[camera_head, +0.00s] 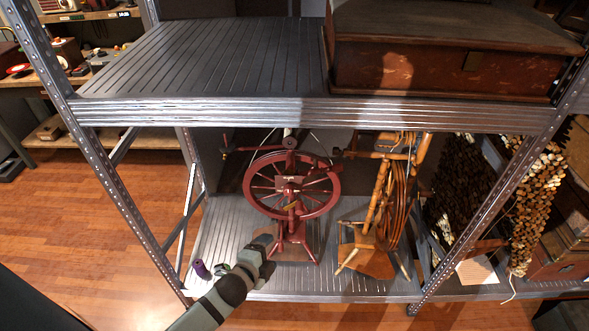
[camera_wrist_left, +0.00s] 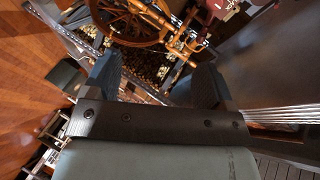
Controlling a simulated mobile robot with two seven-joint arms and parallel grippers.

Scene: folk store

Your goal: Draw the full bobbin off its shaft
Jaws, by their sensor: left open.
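A dark red spinning wheel (camera_head: 247,180) stands on the lower metal shelf (camera_head: 225,232). A lighter wooden spinning wheel (camera_head: 368,250) stands to its right and shows at the top of the wrist view (camera_wrist_left: 133,18). I cannot make out the full bobbin or its shaft for certain on either wheel. A small purple spool-like thing (camera_head: 201,269) is at the shelf's front left. My left gripper (camera_head: 268,244) is low in front of the red wheel's base. In the wrist view its two fingers (camera_wrist_left: 157,76) are spread with nothing between them. My right gripper is out of view.
The upper shelf (camera_head: 205,55) overhangs the wheels and carries a large wooden chest (camera_head: 430,70). Metal uprights (camera_head: 85,135) frame the bay. Strings of brown pieces (camera_head: 535,205) hang at the right. The shelf's front left is mostly clear.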

